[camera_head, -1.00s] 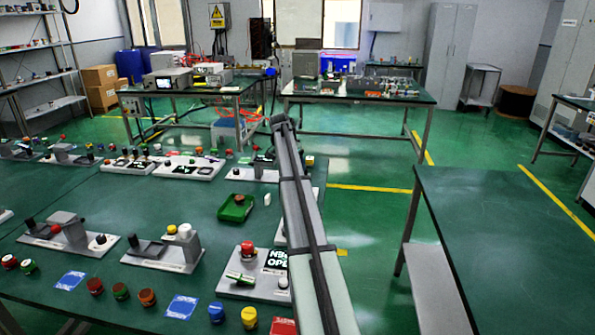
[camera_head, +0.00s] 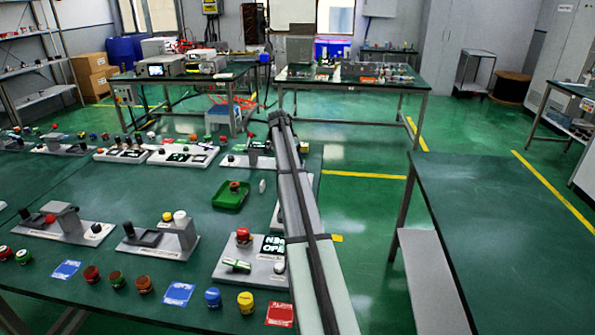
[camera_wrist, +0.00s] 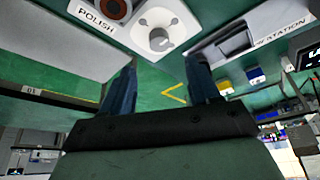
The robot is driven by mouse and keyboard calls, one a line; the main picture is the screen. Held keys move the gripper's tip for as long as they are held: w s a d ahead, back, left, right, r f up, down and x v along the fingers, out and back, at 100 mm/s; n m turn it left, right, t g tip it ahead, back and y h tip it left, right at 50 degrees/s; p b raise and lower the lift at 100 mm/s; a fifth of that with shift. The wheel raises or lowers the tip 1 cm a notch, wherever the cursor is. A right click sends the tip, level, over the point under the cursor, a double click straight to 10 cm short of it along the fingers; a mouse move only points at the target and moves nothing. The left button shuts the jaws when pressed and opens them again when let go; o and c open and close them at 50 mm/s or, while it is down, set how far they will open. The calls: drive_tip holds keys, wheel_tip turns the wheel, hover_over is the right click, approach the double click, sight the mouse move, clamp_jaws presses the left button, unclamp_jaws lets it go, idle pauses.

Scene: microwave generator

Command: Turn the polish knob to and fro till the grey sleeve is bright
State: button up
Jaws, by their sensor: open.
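A dark round part with a reddish-brown ring (camera_wrist: 113,7) is cut off by the top edge. I cannot pick out the grey sleeve. In the head view, my arm stretches forward and my gripper is hidden.
In the head view, the green table (camera_head: 120,225) at left carries several control panels, a green tray (camera_head: 231,196) and loose buttons. A dark green bench (camera_head: 500,230) at right is bare. In the wrist view, a panel with a black recess (camera_wrist: 228,38) lies right of the knob.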

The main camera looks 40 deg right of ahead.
drive_tip(key=x, duration=0.8)
drive_tip(key=shift+d+f, duration=0.1)
drive_tip(key=shift+f, duration=0.25)
drive_tip(key=shift+c, duration=0.2)
drive_tip(key=c, duration=1)
drive_tip(key=shift+n, duration=0.3)
drive_tip(key=n+t+y, duration=0.1)
drive_tip(key=n+t, duration=0.1)
drive_tip(key=n, duration=0.3)
drive_tip(key=shift+s+n, duration=0.1)
drive_tip(key=shift+n, duration=0.2)
drive_tip(key=n+y, duration=0.1)
drive_tip(key=n, duration=0.2)
drive_tip(key=n+t+y, duration=0.1)
drive_tip(key=n, duration=0.2)
drive_tip(key=shift+d+t, duration=0.2)
drive_tip(key=shift+t, duration=0.1)
drive_tip(key=shift+n, duration=0.4)
